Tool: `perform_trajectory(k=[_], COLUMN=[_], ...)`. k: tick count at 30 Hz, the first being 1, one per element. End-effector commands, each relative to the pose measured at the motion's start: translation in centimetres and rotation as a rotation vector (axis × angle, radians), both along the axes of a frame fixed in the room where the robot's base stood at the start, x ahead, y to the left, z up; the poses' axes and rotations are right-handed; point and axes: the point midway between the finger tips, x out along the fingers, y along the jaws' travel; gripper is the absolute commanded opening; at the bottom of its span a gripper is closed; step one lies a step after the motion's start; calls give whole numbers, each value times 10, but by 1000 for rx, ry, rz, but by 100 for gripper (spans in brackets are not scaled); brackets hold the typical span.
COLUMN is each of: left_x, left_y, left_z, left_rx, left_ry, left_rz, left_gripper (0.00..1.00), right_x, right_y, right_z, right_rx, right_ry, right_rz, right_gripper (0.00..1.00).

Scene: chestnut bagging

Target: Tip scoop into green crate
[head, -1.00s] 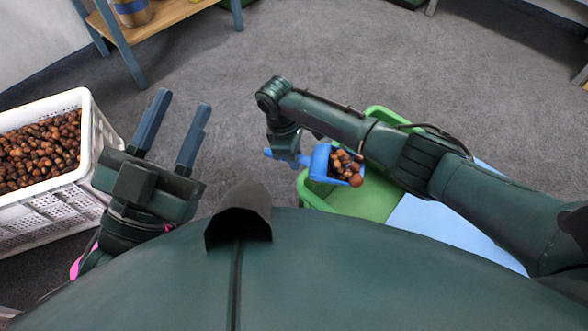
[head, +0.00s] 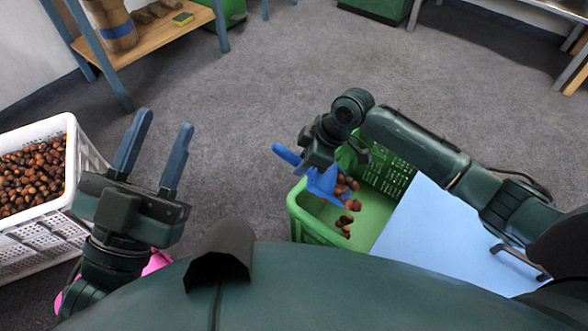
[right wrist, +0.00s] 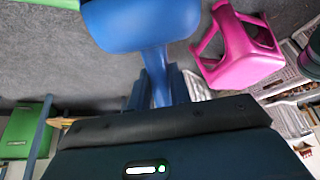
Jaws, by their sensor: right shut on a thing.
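The blue scoop (head: 322,184) is tilted over the green crate (head: 312,222) in the head view. Chestnuts (head: 346,200) are spilling out of it, some in the air above the crate floor. My right gripper (head: 312,165) is shut on the scoop's handle. In the right wrist view the scoop (right wrist: 140,22) shows its smooth blue underside, with its handle running down between the fingers. My left gripper (head: 155,150) is open and empty, with its two fingers apart, between the white crate and the green crate.
A white crate (head: 75,170) full of chestnuts stands at the left. A light blue surface (head: 440,240) lies right of the green crate. A wooden shelf (head: 150,40) stands at the back left. A pink stool (right wrist: 238,50) shows in the right wrist view. Grey floor ahead is clear.

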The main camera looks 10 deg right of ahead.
Motion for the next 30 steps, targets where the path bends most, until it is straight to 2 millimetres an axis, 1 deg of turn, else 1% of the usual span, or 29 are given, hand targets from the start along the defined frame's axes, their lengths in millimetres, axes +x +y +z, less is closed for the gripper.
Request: perform_trajectory(k=[1, 3, 7, 12, 18, 24, 30], left_x=[0, -1, 0, 0, -2, -5, -6], left_y=[1, 1, 1, 1, 2, 3, 3], left_z=[6, 13, 8, 6, 20, 31, 35], left_rx=[8, 9, 4, 4, 16, 25, 26], left_ry=[-67, -92, -33, -48, -173, -258, -276], left_rz=[-2, -3, -1, -2, -2, -4, -4], left_gripper=[36, 36, 36, 36, 36, 36, 36], right_x=[-2, -4, -8, -14, -19, -22, -22], right_y=[-5, -11, -22, -37, -53, -61, -63], right_z=[-1, 9, 21, 28, 34, 42, 45], right_rx=[29, 73, 158, 269, 378, 436, 450], right_ry=[-14, -27, -56, -94, -134, -156, -162], right_rz=[0, -1, -3, -3, -1, 1, 1], right_gripper=[0, 0, 0, 0, 0, 0, 0])
